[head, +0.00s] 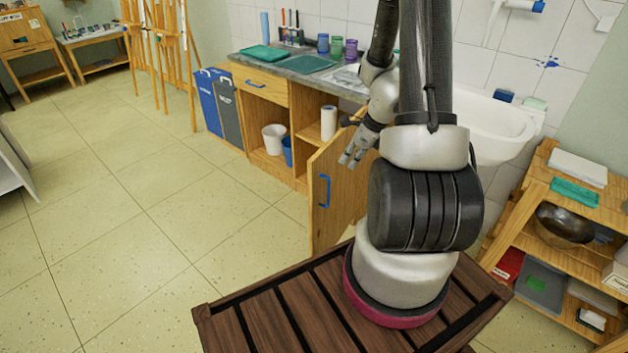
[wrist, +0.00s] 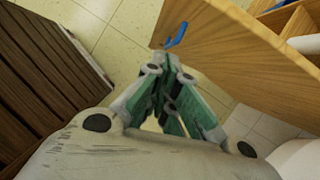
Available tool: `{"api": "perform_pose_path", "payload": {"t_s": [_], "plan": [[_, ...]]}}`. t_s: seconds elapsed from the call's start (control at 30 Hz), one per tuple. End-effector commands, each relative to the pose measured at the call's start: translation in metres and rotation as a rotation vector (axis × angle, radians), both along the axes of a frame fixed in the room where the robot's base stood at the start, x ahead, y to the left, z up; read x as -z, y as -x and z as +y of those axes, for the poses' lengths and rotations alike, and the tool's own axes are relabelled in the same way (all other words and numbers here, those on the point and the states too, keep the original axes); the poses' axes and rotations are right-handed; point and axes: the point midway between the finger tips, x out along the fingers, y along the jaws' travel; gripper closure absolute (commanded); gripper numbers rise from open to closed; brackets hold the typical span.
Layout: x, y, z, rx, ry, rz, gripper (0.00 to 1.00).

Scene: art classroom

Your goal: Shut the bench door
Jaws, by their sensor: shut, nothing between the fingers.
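The bench door (head: 331,190) is light wood with a blue handle (head: 324,190). It stands open, swung out from the bench front toward my base. In the wrist view the door (wrist: 245,50) slants across the upper right, with its blue handle (wrist: 177,36) near the fingertips. My gripper (head: 350,160) is by the upper part of the door, on its right side in the head view. In the wrist view my gripper (wrist: 169,60) is shut and empty, its fingertips close to the door. I cannot tell if they touch it.
A sink (head: 492,125) and a wooden shelf unit (head: 545,187) are on the right.

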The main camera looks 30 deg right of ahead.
Motion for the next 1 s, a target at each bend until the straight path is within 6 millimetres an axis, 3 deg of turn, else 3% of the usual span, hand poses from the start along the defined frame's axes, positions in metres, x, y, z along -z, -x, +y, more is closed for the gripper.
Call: {"api": "perform_pose_path", "payload": {"t_s": [0.33, 0.8, 1.0], "plan": [[0.009, -0.005, -0.005, 0.15, -0.016, 0.023, 1.0], [0.095, -0.033, 0.013, 0.146, -0.017, 0.025, 1.0], [0.094, -0.06, 0.027, 0.142, -0.014, 0.021, 1.0]]}}
